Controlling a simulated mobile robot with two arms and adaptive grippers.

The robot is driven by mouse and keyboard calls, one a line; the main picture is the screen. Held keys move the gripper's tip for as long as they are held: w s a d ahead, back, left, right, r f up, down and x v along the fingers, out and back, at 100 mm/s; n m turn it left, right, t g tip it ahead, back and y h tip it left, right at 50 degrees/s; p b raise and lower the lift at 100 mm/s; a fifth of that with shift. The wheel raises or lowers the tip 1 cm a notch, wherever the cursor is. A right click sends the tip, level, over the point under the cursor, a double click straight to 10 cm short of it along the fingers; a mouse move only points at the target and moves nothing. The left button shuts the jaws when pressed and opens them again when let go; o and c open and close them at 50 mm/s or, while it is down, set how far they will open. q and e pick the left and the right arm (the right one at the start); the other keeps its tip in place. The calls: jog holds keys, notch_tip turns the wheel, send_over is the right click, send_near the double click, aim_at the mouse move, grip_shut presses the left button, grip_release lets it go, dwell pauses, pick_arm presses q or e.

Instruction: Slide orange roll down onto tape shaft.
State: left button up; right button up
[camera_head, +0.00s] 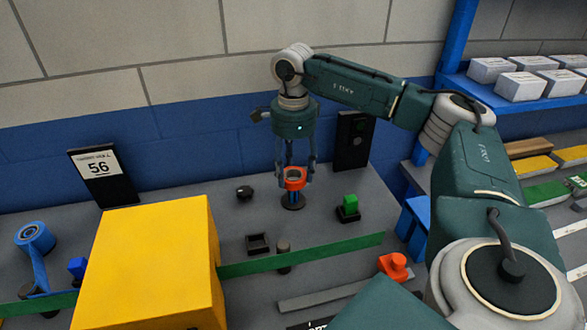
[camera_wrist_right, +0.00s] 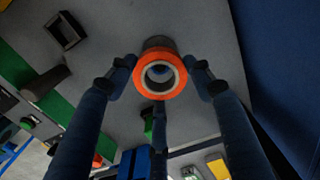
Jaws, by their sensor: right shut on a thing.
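The orange roll (camera_head: 295,183) is between the fingers of my right gripper (camera_head: 295,176), which points straight down and is shut on it. It also shows in the right wrist view (camera_wrist_right: 137,86) as an orange ring with a pale inner core. The tape shaft (camera_head: 293,196) is a short blue post on a round dark base, directly under the roll. Blue shows below the roll and through its hole in the wrist view. The top of the shaft is hidden, so I cannot tell how far the roll is around it. My left gripper is not in view.
A large yellow box (camera_head: 150,255) stands at the left front. A green strip (camera_head: 310,254) crosses the table in front of the shaft.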

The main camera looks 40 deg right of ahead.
jog(key=shift+f, duration=0.2)
dwell(0.4)
jog(key=shift+f+b, duration=0.3)
jog(key=shift+f, duration=0.5)
jog(key=shift+f+b, duration=0.1)
jog(key=shift+b, duration=0.2)
